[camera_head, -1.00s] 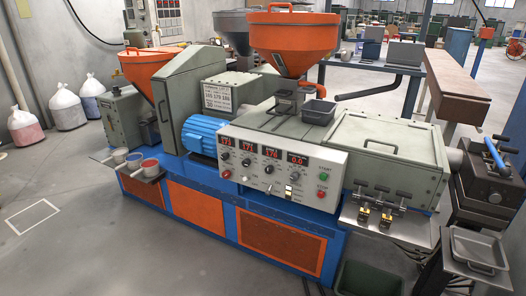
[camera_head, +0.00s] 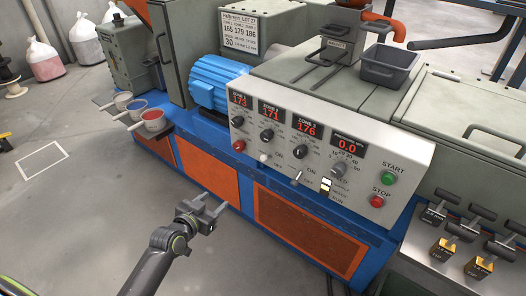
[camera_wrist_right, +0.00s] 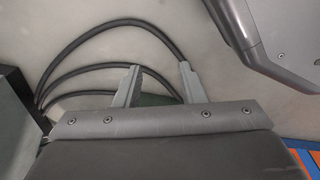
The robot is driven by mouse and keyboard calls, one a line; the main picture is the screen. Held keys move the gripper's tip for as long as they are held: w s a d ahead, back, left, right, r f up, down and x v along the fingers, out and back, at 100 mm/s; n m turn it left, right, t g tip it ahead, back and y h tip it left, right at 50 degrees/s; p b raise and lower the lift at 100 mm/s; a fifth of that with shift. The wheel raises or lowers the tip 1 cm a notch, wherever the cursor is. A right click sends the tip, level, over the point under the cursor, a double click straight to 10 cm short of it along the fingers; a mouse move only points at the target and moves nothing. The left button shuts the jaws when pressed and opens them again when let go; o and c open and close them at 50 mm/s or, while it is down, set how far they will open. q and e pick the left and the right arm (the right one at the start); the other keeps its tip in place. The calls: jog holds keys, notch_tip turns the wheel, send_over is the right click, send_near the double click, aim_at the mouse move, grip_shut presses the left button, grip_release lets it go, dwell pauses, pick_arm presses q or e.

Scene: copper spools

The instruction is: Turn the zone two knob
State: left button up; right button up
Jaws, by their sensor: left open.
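The zone two knob (camera_head: 267,135) is a small dark knob on the white control panel, below the red display reading 171. A similar knob (camera_head: 237,121) is to its left and the zone three knob (camera_head: 300,152) to its right. My left gripper (camera_head: 213,204) is open and empty in the head view. It is in front of the machine's orange lower panels, lower in the picture than the knob and apart from it. My right gripper (camera_wrist_right: 156,76) shows in the right wrist view, its two fingers apart with nothing between them. Black cables show behind it.
The panel also has a red knob (camera_head: 238,146), toggle switches, a green start button (camera_head: 388,178) and a red stop button (camera_head: 377,201). Small pots (camera_head: 152,120) stand on a ledge at left. Valve levers (camera_head: 443,248) stick out at right.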

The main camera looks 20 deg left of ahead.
pick_arm(q)
jog(key=d+r+m+t+h+b, duration=0.3)
jog(key=d+r+h, duration=0.15)
jog(key=r, duration=0.95)
send_near(264, 138)
jog(key=shift+y, duration=0.35)
jog(key=x, duration=0.7)
jog(key=shift+w+d, duration=0.2)
jog(key=shift+d, duration=0.1)
jog(key=shift+w+d, duration=0.1)
jog(key=shift+w, duration=0.3)
jog(key=shift+w+d, duration=0.15)
jog(key=shift+w, duration=0.35)
pick_arm(e)
jog(key=shift+w+a+f, duration=0.1)
jog(key=shift+w+f, duration=0.05)
jog(key=shift+w, duration=0.4)
jog(key=shift+w+a+f, duration=0.1)
jog(key=shift+w+f, duration=0.05)
jog(key=shift+w, duration=0.4)
pick_arm(q)
jog(key=shift+c, duration=0.3)
pick_arm(e)
jog(key=shift+s, duration=0.1)
pick_arm(q)
jog(key=c, duration=0.9)
